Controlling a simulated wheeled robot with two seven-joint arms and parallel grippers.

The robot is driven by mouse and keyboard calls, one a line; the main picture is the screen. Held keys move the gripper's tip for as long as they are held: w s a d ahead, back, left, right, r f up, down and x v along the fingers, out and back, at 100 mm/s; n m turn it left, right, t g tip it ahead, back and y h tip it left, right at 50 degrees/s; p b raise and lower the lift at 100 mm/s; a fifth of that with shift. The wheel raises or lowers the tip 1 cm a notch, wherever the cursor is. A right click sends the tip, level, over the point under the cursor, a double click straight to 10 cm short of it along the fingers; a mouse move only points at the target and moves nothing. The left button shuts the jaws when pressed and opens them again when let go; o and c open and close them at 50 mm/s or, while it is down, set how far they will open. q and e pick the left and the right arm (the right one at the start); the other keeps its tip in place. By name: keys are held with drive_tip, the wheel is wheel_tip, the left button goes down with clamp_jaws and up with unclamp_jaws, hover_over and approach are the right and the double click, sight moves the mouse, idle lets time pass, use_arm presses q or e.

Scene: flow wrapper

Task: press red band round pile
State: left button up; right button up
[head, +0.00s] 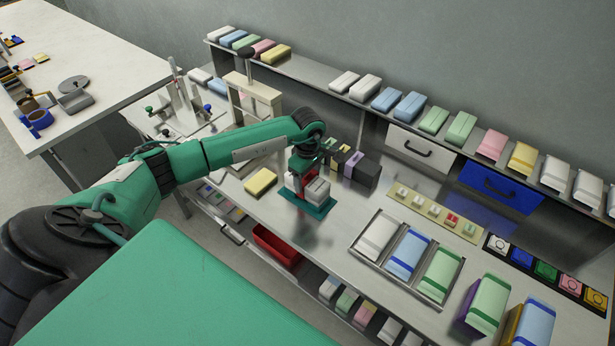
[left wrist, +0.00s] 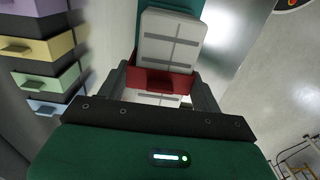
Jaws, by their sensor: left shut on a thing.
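The pile (head: 318,191) is a small stack of white packs with grey lines, standing on a teal plate (head: 322,209) on the bench. In the left wrist view the pile (left wrist: 172,42) fills the space just beyond my fingers. My left gripper (head: 301,180) points down at the pile. It is shut on the red band (left wrist: 165,82), which lies between its two fingers against the pile's near side. More white surface shows below the band. Whether the band goes round the far side is hidden. My right gripper is not in view.
A yellow pack (head: 260,181) lies left of the plate. A dark box (head: 365,170) stands behind it. A metal tray (head: 384,268) with white, blue and green packs is to the right. A shelf (head: 310,73) with packs runs behind. Bare bench lies between plate and tray.

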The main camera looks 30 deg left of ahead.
use_arm(q)
drive_tip(key=shift+s+f, duration=0.15)
drive_tip(key=shift+f, duration=0.1)
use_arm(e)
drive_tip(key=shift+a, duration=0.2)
use_arm(q)
drive_tip(key=o, duration=1)
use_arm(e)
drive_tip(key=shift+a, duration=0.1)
use_arm(q)
drive_tip(key=shift+r, duration=0.1)
wheel_tip(320, 180, up, 14)
drive_tip(key=b, duration=0.4)
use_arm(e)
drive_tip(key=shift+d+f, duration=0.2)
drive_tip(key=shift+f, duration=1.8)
